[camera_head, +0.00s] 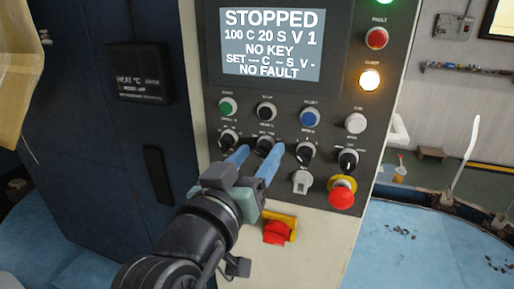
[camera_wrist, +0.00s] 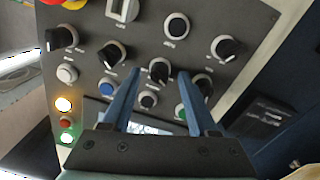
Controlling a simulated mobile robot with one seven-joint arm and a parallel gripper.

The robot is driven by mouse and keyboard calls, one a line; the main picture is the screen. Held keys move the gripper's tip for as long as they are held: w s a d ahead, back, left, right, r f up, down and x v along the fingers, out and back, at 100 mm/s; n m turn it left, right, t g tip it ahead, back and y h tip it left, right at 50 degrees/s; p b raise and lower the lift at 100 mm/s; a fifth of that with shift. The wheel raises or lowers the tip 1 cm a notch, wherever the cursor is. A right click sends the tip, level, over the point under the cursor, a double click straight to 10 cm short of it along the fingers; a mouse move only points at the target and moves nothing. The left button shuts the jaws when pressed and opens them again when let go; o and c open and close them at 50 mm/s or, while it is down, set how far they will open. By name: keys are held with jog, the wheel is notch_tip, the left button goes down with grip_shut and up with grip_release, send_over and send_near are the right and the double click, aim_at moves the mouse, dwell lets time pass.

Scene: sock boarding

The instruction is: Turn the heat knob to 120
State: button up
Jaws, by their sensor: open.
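A row of black rotary knobs runs across the control panel (camera_head: 331,137); their labels are too small to read, so I cannot tell which is the heat knob. My gripper (camera_head: 260,149) is open, its blue fingers reaching the panel around the second knob from the left (camera_head: 265,142). In the wrist view, this knob (camera_wrist: 160,70) sits between the fingertips; contact is unclear. The leftmost knob (camera_head: 228,137) is close beside the left finger. The display (camera_head: 272,45) reads STOPPED, 100 C 20 S V 1, NO KEY, SET -- C - S V -, NO FAULT.
Green (camera_head: 228,106), black (camera_head: 266,111), blue (camera_head: 311,117) and white (camera_head: 355,123) buttons sit above the knobs. A red mushroom button (camera_head: 341,196) and a red-handled switch (camera_head: 277,233) are below. An amber lamp (camera_head: 370,79) is lit.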

jog(key=shift+w, duration=0.1)
grip_shut()
jog(key=shift+f+m+b, duration=0.1)
jog(key=shift+m+b, duration=0.2)
jog(key=shift+b, duration=0.05)
jog(key=m+b, duration=0.2)
jog(key=shift+m, duration=0.3)
jog(key=m+b, duration=0.6)
jog(key=m, duration=0.1)
jog(key=shift+d+m+y+b, duration=0.1)
jog(key=shift+m+y+b, duration=0.2)
jog(key=shift+m, duration=0.1)
jog(key=shift+m+b, duration=1.4)
jog(key=shift+m, duration=0.7)
